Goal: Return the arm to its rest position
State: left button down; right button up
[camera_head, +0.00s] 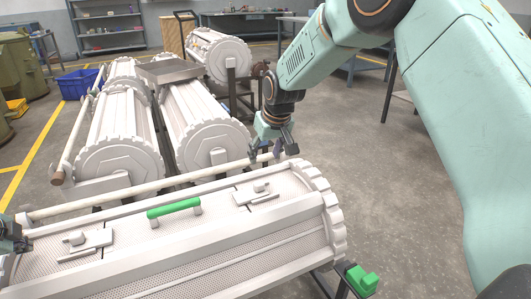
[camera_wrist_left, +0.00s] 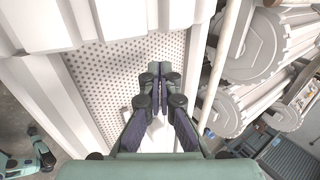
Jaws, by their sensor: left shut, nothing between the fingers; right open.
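My left gripper (camera_head: 25,244) is mostly cut off at the left edge of the head view, by the front barrel's left latch. In the left wrist view my left gripper (camera_wrist_left: 158,76) is shut and empty, its fingertips together above a perforated panel (camera_wrist_left: 120,65). My right gripper (camera_head: 282,150) hangs from the arm on the right. It is open and empty, pointing down near the front barrel's back edge; whether it touches anything there is unclear. The front barrel (camera_head: 200,255) is white, with a green handle (camera_head: 173,208), a left latch (camera_head: 88,240) and a right latch (camera_head: 258,194).
More white barrels stand behind (camera_head: 120,130), (camera_head: 200,120). A pale rail (camera_head: 150,185) runs behind the front barrel. A green block (camera_head: 362,280) is at its right end. A blue bin (camera_head: 78,84) and shelves are further back. Floor at right is clear.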

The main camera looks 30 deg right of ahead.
pick_arm(q)
jog(key=shift+r+p, duration=0.75)
jog(key=shift+r, duration=0.8)
jog(key=shift+f, duration=0.1)
